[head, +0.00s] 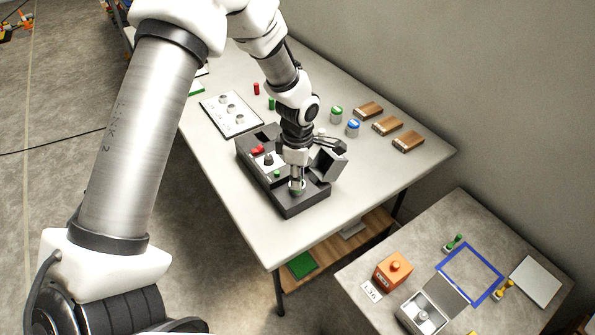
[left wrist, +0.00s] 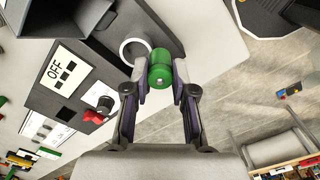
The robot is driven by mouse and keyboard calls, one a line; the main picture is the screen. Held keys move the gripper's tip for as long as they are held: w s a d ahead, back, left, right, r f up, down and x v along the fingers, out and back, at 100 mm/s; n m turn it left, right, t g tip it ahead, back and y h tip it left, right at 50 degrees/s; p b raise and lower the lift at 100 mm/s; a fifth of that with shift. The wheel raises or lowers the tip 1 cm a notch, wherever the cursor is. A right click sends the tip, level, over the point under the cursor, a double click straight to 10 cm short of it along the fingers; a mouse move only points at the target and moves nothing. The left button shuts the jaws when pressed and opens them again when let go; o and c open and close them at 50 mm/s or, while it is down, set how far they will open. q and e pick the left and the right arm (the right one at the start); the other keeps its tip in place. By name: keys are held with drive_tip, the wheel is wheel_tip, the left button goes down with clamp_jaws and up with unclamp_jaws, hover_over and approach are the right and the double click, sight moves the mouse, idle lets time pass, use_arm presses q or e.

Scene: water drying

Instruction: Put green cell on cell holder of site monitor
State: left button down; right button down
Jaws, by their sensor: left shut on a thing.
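The site monitor (head: 290,208) is a dark grey box on the large table. It also shows at the left of the left wrist view (left wrist: 48,103), with an "OFF" display (left wrist: 62,72). Its cell holder is a white ring (left wrist: 124,46) on the top face. My left gripper (left wrist: 160,78) is shut on the green cell (left wrist: 160,66), a short green cylinder. The cell is right beside the ring in the left wrist view; I cannot tell whether it touches it. In the head view my left gripper (head: 297,184) points down over the monitor's near end. My right gripper is not in view.
Behind the monitor stand a red cylinder (head: 256,88), a green cylinder (head: 271,104), a white panel (head: 243,126) and jars with green (head: 337,112) and blue lids (head: 352,127). Wooden blocks (head: 387,125) lie at the right. The table's near corner is clear.

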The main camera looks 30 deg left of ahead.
use_arm(q)
drive_tip(key=w, duration=0.1)
drive_tip(key=w+a, duration=0.1)
drive_tip(key=shift+w+a, duration=0.25)
drive_tip(key=shift+w, duration=0.05)
drive_tip(key=shift+f, duration=0.25)
wheel_tip(320, 180, down, 3)
drive_tip(key=shift+r+p, duration=0.2)
drive_tip(key=shift+p, duration=0.4)
drive_tip(key=shift+w+a+f, duration=0.1)
drive_tip(key=shift+w+f, duration=0.05)
drive_tip(key=shift+f, duration=0.2)
drive_tip(key=c, duration=1.1)
unclamp_jaws()
drive_tip(key=shift+o, duration=0.7)
drive_tip(key=shift+f, duration=0.1)
